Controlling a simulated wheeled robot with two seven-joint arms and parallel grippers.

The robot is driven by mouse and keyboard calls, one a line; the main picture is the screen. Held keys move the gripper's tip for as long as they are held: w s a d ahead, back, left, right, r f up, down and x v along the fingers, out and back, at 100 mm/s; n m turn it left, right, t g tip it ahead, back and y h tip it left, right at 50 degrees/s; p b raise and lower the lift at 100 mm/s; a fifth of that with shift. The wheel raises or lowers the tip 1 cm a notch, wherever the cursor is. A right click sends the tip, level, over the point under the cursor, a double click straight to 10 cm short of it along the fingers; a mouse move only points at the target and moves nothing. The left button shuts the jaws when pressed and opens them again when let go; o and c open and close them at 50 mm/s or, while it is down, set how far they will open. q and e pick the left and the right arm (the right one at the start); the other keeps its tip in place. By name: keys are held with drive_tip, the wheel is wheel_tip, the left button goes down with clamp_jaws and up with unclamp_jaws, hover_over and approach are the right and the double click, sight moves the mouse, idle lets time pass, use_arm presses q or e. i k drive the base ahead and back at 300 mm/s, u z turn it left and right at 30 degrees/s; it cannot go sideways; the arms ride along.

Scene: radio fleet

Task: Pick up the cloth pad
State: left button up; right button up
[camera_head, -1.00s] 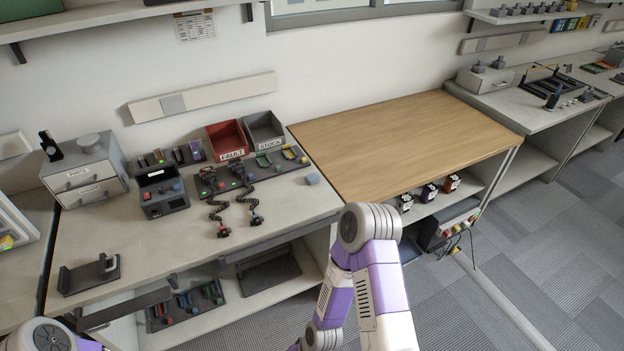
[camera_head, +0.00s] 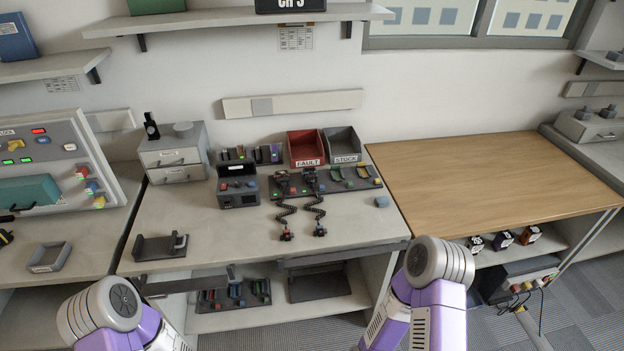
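A small blue-grey pad (camera_head: 382,201), which looks like the cloth pad, lies on the grey workbench (camera_head: 345,222) near its right end. It is small in the picture, so its material cannot be told. It lies clear of other things and nothing covers it. Both my arms show only by their upper links at the bottom of the head view, one at the left and one right of the middle. Neither gripper shows, so their places relative to the pad cannot be seen.
A red FAULT bin (camera_head: 306,146) and grey STOCK bin (camera_head: 342,144) stand behind the pad. A charger rack (camera_head: 325,181) with coiled-cord microphones lies left of it. A bare wooden table (camera_head: 480,180) adjoins on the right. A drawer box (camera_head: 174,155) stands at the bench's back left.

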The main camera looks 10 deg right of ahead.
sight(384, 201)
drive_tip(key=u, duration=3.3)
drive_tip(key=k, duration=1.85)
drive_tip(key=z, duration=2.2)
